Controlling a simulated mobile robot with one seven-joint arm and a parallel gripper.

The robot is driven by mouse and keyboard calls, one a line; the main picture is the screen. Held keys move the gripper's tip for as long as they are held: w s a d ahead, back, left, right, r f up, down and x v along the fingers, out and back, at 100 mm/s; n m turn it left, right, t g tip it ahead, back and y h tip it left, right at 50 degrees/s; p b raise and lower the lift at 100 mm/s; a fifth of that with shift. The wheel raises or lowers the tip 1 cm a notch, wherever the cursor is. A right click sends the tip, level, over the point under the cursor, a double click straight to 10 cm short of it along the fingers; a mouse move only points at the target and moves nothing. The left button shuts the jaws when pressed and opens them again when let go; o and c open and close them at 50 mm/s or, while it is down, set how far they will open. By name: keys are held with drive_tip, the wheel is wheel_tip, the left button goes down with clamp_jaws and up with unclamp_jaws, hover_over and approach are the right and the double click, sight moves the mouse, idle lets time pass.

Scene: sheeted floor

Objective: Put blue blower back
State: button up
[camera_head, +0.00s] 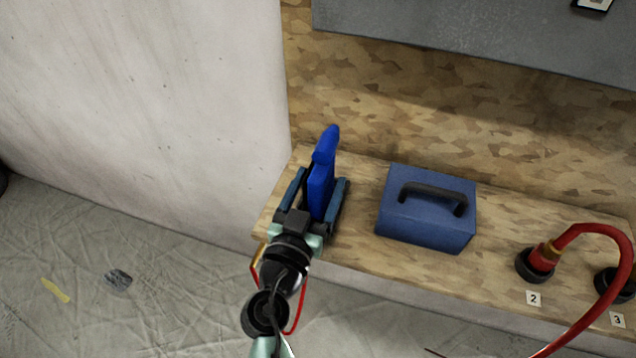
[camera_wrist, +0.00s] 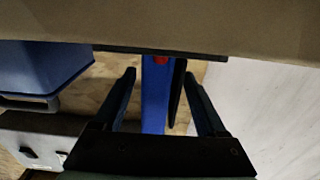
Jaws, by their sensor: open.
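The blue blower (camera_head: 321,182) is upright at the left end of the wooden shelf, near the white wall. My gripper (camera_head: 322,186) is open, with one finger on each side of the blower. In the wrist view the blower (camera_wrist: 155,95) shows as a blue strip with a small red spot, between the two dark fingertips (camera_wrist: 158,74). Gaps show between it and the fingers there. A dark flat strip lies along its right side. Whether the blower's base touches the shelf is hidden by my gripper.
A blue box with a black handle (camera_head: 425,215) stands on the shelf (camera_head: 360,185) right of the blower. Further right a red hose (camera_head: 600,228) rises from a black socket (camera_head: 535,264) by label 2. The white wall (camera_head: 150,110) is close on the left.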

drive_tip(key=shift+r, duration=0.1)
drive_tip(key=shift+r+p, duration=0.2)
drive_tip(key=shift+p, duration=0.15)
drive_tip(key=b+v, duration=0.2)
drive_tip(key=v, duration=0.9)
drive_tip(key=w+d+r+m+t, duration=0.1)
drive_tip(key=w+d+r+t, duration=0.15)
drive_tip(key=r, duration=1.05)
drive_tip(key=w+d+r+t, duration=0.1)
drive_tip(key=w+r+t, duration=0.15)
drive_tip(key=r, duration=1.05)
drive_tip(key=s+r+n+t+y, duration=0.2)
drive_tip(key=s+r, duration=0.2)
drive_tip(key=r, duration=0.6)
drive_tip(key=s+r+n+t+y, duration=0.2)
drive_tip(key=s+r+t+y, duration=0.1)
drive_tip(key=r, duration=0.7)
drive_tip(key=shift+s+r+n+y, duration=0.3)
drive_tip(key=shift+s+r, duration=0.1)
drive_tip(key=shift+s, duration=0.45)
